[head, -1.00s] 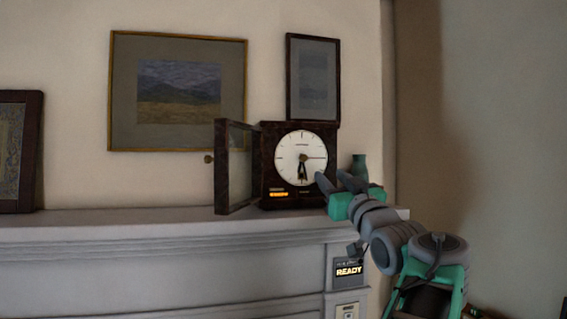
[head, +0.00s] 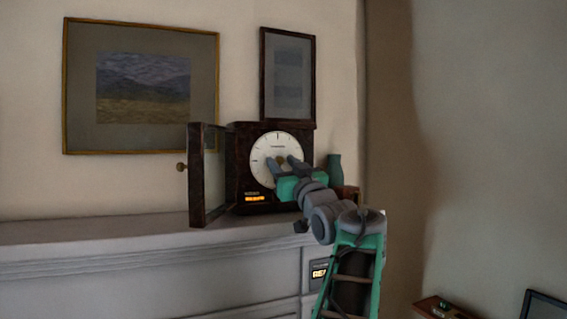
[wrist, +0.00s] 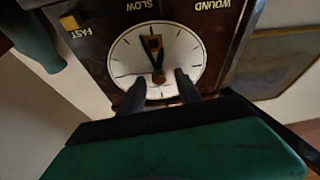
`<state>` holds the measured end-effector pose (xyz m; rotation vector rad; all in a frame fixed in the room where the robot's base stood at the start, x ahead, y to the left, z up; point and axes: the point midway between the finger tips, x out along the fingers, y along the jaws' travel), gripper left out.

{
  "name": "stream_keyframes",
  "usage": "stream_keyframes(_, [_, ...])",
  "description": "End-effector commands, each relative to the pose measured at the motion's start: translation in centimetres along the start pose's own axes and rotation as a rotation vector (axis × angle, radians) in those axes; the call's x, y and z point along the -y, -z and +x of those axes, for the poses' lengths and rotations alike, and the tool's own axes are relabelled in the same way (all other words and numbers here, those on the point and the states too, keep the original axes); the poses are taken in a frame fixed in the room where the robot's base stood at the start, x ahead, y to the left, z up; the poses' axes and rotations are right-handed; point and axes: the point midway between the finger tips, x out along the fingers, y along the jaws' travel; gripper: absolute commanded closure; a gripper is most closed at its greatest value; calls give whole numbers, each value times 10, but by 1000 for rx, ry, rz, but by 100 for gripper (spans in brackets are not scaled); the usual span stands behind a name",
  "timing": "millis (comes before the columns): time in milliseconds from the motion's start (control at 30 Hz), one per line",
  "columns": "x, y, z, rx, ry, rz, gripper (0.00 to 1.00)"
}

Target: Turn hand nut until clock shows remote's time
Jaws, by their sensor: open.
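The dark wooden clock (head: 241,180) stands on the mantel with its glazed door (head: 207,172) swung open to the left. Its white dial (head: 268,149) is partly hidden by my gripper in the head view. A dark hub piece, seemingly the hand nut (wrist: 158,77), shows near the dial's middle. My gripper (head: 281,161) is open, its fingertips on either side of the hub (wrist: 161,78); contact cannot be told. No remote can be made out.
A teal vase (head: 335,170) stands just right of the clock. The mantel (head: 120,232) is clear to the left. A lit panel (head: 319,274) is on the mantel front, partly hidden by my arm. A small table (head: 436,308) stands low right. Framed pictures (head: 140,85) hang behind.

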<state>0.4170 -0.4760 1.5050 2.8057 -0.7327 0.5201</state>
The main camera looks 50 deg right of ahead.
Motion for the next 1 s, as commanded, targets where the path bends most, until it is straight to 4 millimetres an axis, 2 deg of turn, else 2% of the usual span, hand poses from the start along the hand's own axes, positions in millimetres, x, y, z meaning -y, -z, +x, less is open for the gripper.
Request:
stream_keyframes(67, [0, 0, 0, 0, -1, 0, 62])
stream_keyframes(533, [-1, 0, -1, 1, -2, -1, 100])
stream_keyframes(867, [-1, -1, -1, 1, 0, -4, 100])
stream_keyframes(1000, [-2, -3, -2, 1, 29, -77, 100])
